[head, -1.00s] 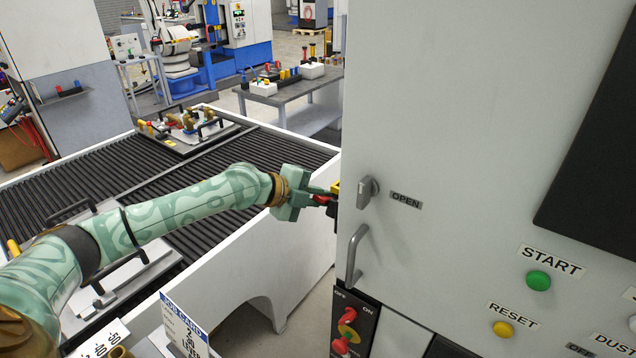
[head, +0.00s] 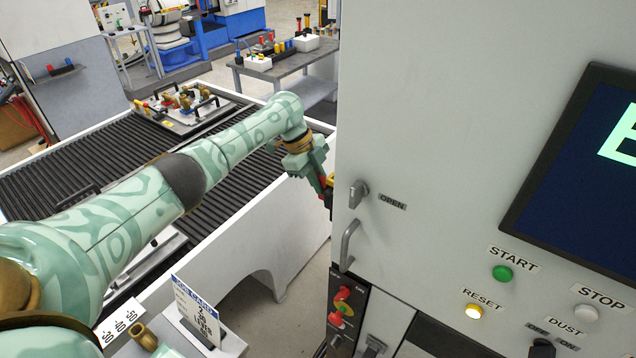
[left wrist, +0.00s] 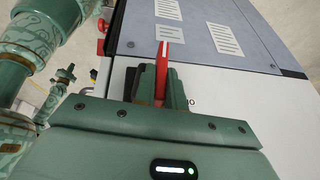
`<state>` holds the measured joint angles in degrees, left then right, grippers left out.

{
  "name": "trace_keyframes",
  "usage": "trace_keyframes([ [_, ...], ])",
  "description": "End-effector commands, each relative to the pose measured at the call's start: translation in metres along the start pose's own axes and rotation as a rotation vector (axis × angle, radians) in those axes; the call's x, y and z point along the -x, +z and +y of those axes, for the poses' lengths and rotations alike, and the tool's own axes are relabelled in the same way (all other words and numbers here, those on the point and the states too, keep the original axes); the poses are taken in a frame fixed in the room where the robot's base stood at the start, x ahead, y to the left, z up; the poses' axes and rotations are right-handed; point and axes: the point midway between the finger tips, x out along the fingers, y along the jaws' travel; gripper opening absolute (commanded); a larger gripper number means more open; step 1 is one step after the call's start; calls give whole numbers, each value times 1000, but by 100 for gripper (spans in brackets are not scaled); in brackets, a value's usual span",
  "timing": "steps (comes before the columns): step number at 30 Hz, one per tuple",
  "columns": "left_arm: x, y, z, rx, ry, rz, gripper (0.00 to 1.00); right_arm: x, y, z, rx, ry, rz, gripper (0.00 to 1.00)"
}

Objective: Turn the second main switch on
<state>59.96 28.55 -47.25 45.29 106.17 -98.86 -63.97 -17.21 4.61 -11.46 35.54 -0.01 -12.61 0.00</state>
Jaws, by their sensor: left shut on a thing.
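My left gripper (head: 322,178) is at the left side edge of the white machine cabinet. It is shut on a red switch lever (left wrist: 162,75), which stands up between its fingers in the left wrist view. The lever's base is hidden by the fingers. In the head view only small red and yellow parts show beside the gripper, so the switch's position cannot be read there. A second red part (left wrist: 101,25) shows farther left on the panel in the left wrist view.
The cabinet front has an OPEN latch (head: 358,193), a door handle (head: 349,246), a lit screen (head: 590,180) and START (head: 502,273) and RESET (head: 474,311) buttons. A black panel (head: 347,310) with red and yellow knobs is below. A ribbed conveyor (head: 60,175) lies left.

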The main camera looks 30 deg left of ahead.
Motion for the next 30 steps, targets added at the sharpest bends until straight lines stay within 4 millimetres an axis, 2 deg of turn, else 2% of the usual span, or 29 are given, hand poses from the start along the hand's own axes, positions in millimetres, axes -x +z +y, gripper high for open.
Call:
trace_keyframes([
  [9, -2, 1, -3, 45, 104, -1, 0, -17, 2, -1, 0, -1, 0, 0],
  [29, 0, 2, -3, 58, 141, -4, 0, -21, 2, -1, -1, -1, 0, 0],
  [30, 0, 2, -3, 58, 141, -4, 18, -21, 2, -1, -1, -1, 0, 0],
])
